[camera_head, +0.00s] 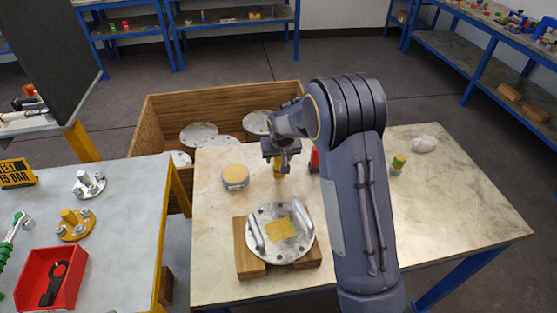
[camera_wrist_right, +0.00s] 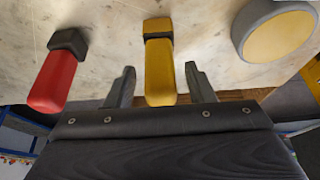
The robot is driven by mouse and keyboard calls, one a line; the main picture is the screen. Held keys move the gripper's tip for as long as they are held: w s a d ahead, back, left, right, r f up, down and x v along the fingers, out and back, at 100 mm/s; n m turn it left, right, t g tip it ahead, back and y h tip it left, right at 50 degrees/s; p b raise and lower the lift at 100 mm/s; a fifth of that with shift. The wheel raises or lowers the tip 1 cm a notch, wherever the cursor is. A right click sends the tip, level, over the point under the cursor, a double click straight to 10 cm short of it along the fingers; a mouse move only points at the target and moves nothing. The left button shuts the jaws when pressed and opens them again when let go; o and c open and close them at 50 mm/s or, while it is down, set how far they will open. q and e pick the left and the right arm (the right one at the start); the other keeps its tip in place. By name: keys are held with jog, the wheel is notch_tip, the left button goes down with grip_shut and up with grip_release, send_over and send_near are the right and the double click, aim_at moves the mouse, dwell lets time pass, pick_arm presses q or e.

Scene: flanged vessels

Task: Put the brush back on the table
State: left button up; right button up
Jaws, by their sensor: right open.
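A yellow-handled tool with a dark collar, which looks like the brush (camera_wrist_right: 160,75), is at the table (camera_head: 440,190). In the head view its yellow part (camera_head: 278,169) shows just under my right gripper (camera_head: 281,158). In the wrist view my right gripper (camera_wrist_right: 161,82) is open. Its two dark fingers stand on either side of the yellow handle, with a gap on both sides. I cannot tell whether the brush touches the tabletop. My left gripper is not in view.
A red-handled tool (camera_wrist_right: 55,80) is close beside the brush. A round yellow-topped puck (camera_head: 235,177) stands to its left. A flanged lid with two handles (camera_head: 280,233) rests on wooden blocks in front. A wooden crate (camera_head: 160,120) is behind. The table's right half is mostly clear.

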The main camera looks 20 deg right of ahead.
jog(key=v, duration=0.9)
jog(key=s+a+r+y, duration=0.1)
jog(key=s+a, duration=0.1)
jog(key=s, duration=0.8)
jog(key=s+a+r+n+y, duration=0.1)
jog(key=s+a+r+y, duration=0.1)
jog(key=s, duration=0.9)
jog(key=s+a+r+t+y, duration=0.1)
jog(key=s+a+r+y, duration=0.1)
jog(key=s, duration=0.9)
jog(key=shift+s+a+r, duration=0.2)
jog(key=shift+s+a, duration=0.05)
jog(key=shift+a, duration=0.35)
